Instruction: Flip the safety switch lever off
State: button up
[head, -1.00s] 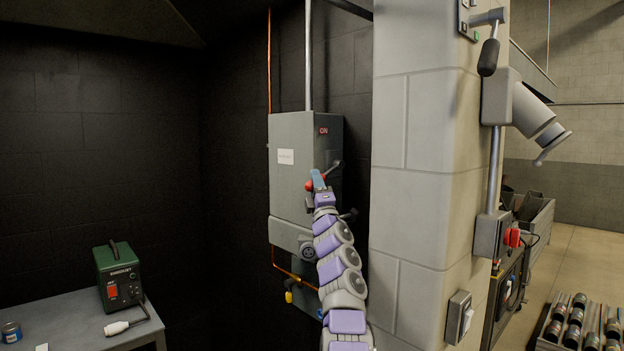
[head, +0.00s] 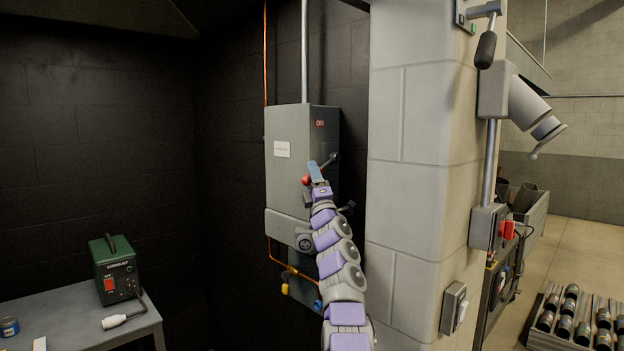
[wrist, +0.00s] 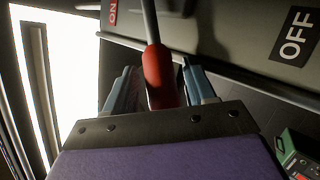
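The grey switch box (head: 284,175) hangs on the dark wall in the head view, with a red ON label at its top right. Its lever has a red handle (head: 306,180). My gripper (head: 317,172) is at the handle, in front of the box's right side. In the wrist view, the red handle (wrist: 160,76) stands between my two blue fingers (wrist: 160,90), with narrow gaps beside it. The fingers look open around it. The OFF label (wrist: 294,35) is at the right and the ON label (wrist: 112,12) at the upper left.
A block pillar (head: 415,180) stands close to the right of the box. A table (head: 85,310) at lower left bears a green unit (head: 115,270). A rack of cylinders (head: 578,318) is at lower right. Pipes (head: 304,50) run above the box.

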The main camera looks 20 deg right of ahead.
jog(key=shift+f, duration=0.2)
jog(key=b, duration=0.1)
jog(key=f+b, duration=0.1)
jog(key=b, duration=0.1)
jog(key=shift+s, duration=0.25)
jog(key=b+v, duration=0.3)
jog(key=v, duration=0.3)
jog(key=shift+s, duration=0.2)
dwell(0.6)
jog(key=shift+r, duration=0.1)
